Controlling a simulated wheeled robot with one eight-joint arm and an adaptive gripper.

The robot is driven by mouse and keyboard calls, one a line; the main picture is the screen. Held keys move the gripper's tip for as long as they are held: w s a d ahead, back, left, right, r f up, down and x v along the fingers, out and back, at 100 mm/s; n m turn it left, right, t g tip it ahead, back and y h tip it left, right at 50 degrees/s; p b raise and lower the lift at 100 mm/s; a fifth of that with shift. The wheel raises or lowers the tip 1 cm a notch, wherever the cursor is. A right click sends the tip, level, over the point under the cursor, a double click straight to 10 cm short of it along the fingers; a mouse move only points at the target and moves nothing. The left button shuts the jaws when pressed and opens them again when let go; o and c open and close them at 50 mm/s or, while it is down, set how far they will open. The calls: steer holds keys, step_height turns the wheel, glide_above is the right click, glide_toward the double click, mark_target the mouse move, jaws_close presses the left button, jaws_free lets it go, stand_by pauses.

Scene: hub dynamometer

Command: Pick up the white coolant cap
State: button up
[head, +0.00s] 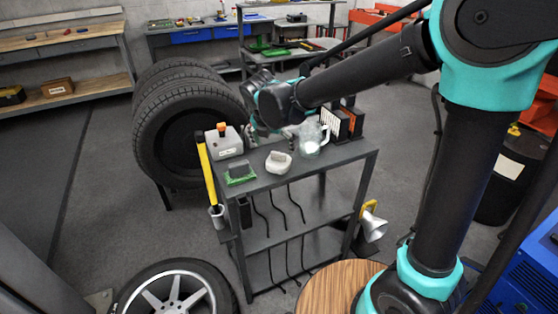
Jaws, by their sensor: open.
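A white, rounded, lumpy object (278,162), which looks like the white coolant cap, sits on the top of the grey metal cart (318,166) near its front edge. My gripper (288,134) hangs over the back of the cart top, behind the white object and apart from it in the picture. Its fingers are small and partly hidden by the wrist, but they are open with nothing seen between them. The height of the fingers above the cart is hard to tell.
A whitish mug-like vessel (311,138) stands right of the gripper, with black and orange boxes (347,121) behind it. A grey box with an orange knob (223,141) and a green-based block (240,173) are on the left. Tyres (185,120) stand beyond the cart.

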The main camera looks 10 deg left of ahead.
mark_target(278, 155)
steer(key=shift+d+x, duration=0.1)
steer(key=shift+x, duration=1.9)
steer(key=shift+d+x, duration=0.15)
steer(key=shift+x, duration=1.8)
steer(key=shift+s, duration=0.15)
steer(key=c, duration=1.3)
steer(key=shift+o, duration=0.2)
